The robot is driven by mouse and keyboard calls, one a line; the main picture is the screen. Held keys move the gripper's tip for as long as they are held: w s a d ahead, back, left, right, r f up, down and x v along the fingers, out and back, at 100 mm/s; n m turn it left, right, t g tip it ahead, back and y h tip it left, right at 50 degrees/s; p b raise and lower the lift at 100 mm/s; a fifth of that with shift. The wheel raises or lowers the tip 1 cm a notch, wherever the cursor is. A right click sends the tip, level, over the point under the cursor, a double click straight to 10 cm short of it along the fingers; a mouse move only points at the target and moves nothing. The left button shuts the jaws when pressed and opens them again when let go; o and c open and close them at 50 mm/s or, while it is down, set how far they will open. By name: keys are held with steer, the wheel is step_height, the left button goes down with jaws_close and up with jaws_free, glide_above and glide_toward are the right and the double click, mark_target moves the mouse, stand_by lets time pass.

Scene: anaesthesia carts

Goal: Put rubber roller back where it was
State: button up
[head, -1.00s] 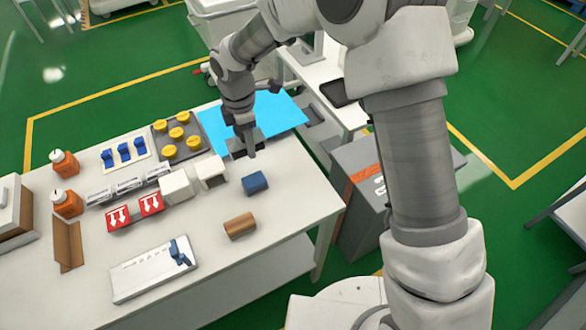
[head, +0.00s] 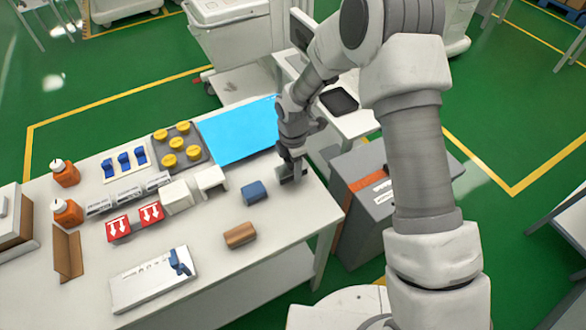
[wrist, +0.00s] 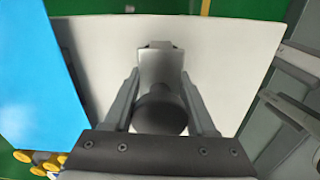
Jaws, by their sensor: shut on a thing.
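My gripper (head: 291,172) is over the right end of the white table, right of the blue block. In the wrist view my gripper (wrist: 162,100) has its two fingers on either side of a dark rounded piece with a lighter grey part beyond it. I take this to be the rubber roller (wrist: 160,112), held between the fingers. In the head view the arm and fingers mostly hide it. I cannot tell whether it touches the tabletop.
A blue block (head: 254,191) and a brown block (head: 240,235) lie left of my gripper. A blue mat (head: 235,135) lies at the back of the white table (head: 210,275). A tray with yellow knobs (head: 195,158) is further left. A grey bin (head: 375,215) stands off the right end.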

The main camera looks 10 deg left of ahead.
steer(key=shift+f, duration=0.4)
steer(key=shift+f, duration=0.25)
steer(key=o, duration=1.2)
steer(key=shift+r, duration=0.1)
step_height(320, 180, up, 12)
steer(key=shift+r, duration=0.2)
